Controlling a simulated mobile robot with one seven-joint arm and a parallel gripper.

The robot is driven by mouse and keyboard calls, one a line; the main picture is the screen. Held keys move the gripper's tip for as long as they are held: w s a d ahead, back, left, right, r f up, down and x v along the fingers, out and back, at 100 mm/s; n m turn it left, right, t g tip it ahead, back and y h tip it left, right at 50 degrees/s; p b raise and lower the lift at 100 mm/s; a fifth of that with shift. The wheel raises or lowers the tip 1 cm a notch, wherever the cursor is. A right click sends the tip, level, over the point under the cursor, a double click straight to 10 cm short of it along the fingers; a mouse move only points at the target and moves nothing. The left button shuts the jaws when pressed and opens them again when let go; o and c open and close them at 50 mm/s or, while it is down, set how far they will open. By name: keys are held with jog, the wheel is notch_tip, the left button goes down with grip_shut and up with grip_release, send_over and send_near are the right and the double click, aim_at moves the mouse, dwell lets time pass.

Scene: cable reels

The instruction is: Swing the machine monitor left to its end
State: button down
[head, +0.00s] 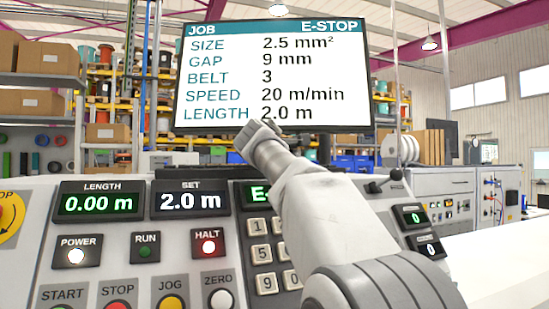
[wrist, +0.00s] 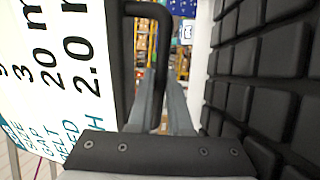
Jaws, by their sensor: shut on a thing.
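The machine monitor (head: 275,75) is a wide dark-framed screen with a teal header reading JOB and E-STOP, at the upper middle of the head view. In the wrist view its screen (wrist: 50,75) stands sideways on the left. A black bar handle (wrist: 150,9) juts from the frame's edge there. My gripper (wrist: 163,78) is shut on the handle, its two grey fingers around the bar's lower part. In the head view my gripper (head: 262,132) reaches the monitor's lower edge; the fingertips and handle are hidden behind my arm.
The console (head: 120,220) with displays, lit buttons and a keypad (head: 265,253) lies below the monitor. Dark keys (wrist: 265,100) lie close on the right in the wrist view. A small black lever (head: 385,182) stands right of my arm. Shelves with reels are behind.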

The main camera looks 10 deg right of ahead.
jog(key=shift+w+a+m+g+h, duration=0.25)
jog(key=shift+a+m+g+h, duration=0.15)
jog(key=shift+a+m+h, duration=0.8)
jog(key=shift+d+h+p, duration=0.2)
jog(key=shift+h+p, duration=0.1)
jog(key=c, duration=1.1)
grip_release()
jog(key=shift+w, duration=0.1)
jog(key=shift+s+a+f, duration=0.1)
jog(key=shift+s, duration=0.2)
jog(key=b+v, duration=0.5)
jog(key=v, duration=1.2)
jog(key=shift+w+a, duration=0.1)
